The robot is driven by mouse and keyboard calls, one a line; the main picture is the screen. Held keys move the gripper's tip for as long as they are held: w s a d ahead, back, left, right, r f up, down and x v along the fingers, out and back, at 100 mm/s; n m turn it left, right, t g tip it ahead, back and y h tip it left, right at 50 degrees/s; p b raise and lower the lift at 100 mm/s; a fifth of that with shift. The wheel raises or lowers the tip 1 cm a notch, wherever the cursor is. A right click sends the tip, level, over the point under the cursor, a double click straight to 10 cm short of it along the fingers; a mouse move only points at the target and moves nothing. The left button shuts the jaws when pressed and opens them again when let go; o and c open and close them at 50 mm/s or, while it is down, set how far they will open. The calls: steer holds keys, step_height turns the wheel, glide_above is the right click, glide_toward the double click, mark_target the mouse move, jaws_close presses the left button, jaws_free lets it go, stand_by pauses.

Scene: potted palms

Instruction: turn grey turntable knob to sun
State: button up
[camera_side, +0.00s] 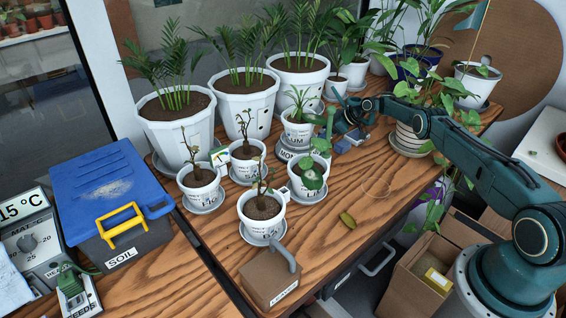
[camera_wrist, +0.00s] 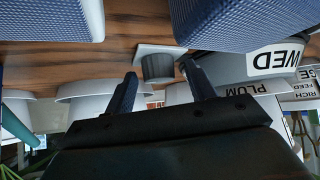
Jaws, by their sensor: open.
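The grey turntable (camera_side: 291,153) stands under a white pot labelled PLUM (camera_side: 298,133), and its front label seems to start with MO. In the wrist view, a grey drum edge with a WED label (camera_wrist: 277,59) shows at right. A dark grey round knob (camera_wrist: 158,68) sits on a pale square plate (camera_wrist: 156,49) left of that drum. My gripper (camera_wrist: 160,72) is open and empty, with its fingertips to either side of the knob in the picture. The depth between them is unclear. In the side view my gripper (camera_side: 343,124) is right of the PLUM pot; the knob cannot be made out there.
White potted seedlings, including one in front (camera_side: 263,216), crowd the table left of my gripper. Large palm pots (camera_side: 180,128) stand behind. A brown box with a handle (camera_side: 273,280) is at the front; bare wood (camera_side: 385,195) lies right of the seedlings.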

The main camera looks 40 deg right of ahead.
steer(key=c, duration=1)
steer(key=shift+o, duration=0.2)
steer(key=shift+a+m+t+h, duration=0.2)
steer(key=shift+m+t+h, duration=0.3)
steer(key=shift+m+h, duration=1.2)
steer(key=shift+a+m+h, duration=0.15)
steer(key=shift+m+h, duration=0.25)
steer(key=shift+m, duration=0.6)
steer(key=shift+m+g+h, duration=0.3)
steer(key=shift+m+h, duration=1.2)
steer(key=shift+m, duration=0.4)
steer(key=o, duration=1)
steer(key=shift+c, duration=0.2)
